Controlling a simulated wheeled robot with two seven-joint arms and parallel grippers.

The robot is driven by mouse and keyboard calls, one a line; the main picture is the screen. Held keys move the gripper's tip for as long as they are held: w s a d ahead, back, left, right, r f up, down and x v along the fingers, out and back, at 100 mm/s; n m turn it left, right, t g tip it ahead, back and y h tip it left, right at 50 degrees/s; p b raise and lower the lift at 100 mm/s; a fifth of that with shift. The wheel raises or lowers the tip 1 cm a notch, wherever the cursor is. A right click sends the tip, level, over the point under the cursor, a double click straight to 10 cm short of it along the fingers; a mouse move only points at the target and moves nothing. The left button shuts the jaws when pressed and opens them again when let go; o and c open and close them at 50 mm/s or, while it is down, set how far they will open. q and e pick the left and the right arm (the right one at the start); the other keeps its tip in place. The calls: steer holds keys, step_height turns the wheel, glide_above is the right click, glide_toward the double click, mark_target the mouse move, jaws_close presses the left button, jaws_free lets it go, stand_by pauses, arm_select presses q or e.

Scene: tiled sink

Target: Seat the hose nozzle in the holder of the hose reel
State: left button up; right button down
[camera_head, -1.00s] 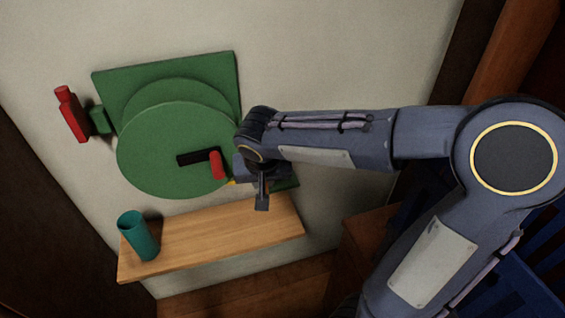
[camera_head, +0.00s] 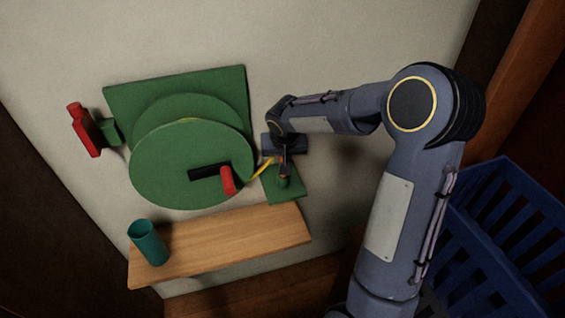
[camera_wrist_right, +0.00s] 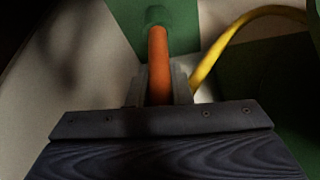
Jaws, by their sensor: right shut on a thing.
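My right gripper (camera_head: 284,160) is shut on the orange hose nozzle (camera_wrist_right: 158,65). In the right wrist view the nozzle stands between the fingers, its far end meeting a green round holder (camera_wrist_right: 157,17). I cannot tell whether it is inside or only in line with it. In the head view the holder (camera_head: 284,182) sits on a small green plate at the lower right of the green hose reel (camera_head: 180,160), just below the gripper. The yellow hose (camera_head: 263,166) runs from the reel towards the gripper; it also shows in the wrist view (camera_wrist_right: 225,40). My left gripper is not in view.
A wooden shelf (camera_head: 220,238) under the reel bears a teal cup (camera_head: 149,245). The reel's crank has a red handle (camera_head: 228,180). A red part (camera_head: 84,130) juts out at the reel's left. A blue crate (camera_head: 490,235) stands at the right.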

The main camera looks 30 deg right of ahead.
steer(key=shift+w+d+f, duration=0.35)
steer(key=shift+w+f, duration=0.2)
steer(key=shift+f, duration=0.25)
steer(key=shift+w+f, duration=0.1)
steer(key=shift+f, duration=1.45)
